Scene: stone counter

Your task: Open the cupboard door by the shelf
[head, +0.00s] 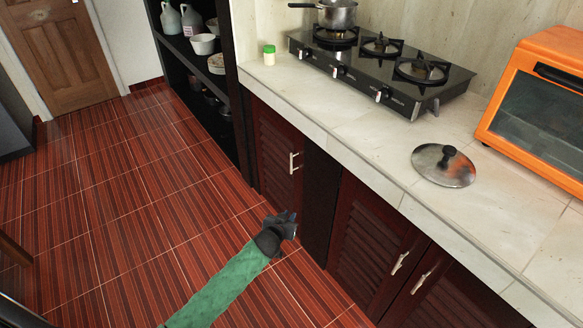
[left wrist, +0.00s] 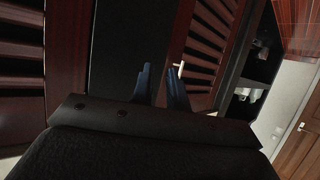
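The cupboard door by the shelf (head: 274,145) is dark red with louvred slats and looks shut. It also shows in the left wrist view (left wrist: 208,48). Its pale upright handle (head: 294,163) is near the door's right edge. In the left wrist view the handle (left wrist: 181,68) shows just beyond the right fingertip. My left gripper (head: 290,217) is in front of the cupboards, below and apart from the handle in the head view. Its dark fingers (left wrist: 158,75) stand apart with nothing between them. My right gripper is in neither view.
The dark open shelf (head: 190,60) holds jugs and bowls left of the door. A black panel (head: 318,195) separates it from two more louvred doors (head: 372,235). The counter (head: 345,130) overhangs above, bearing a stove (head: 380,72), pot lid (head: 443,166) and orange oven (head: 535,110). Tiled floor is clear.

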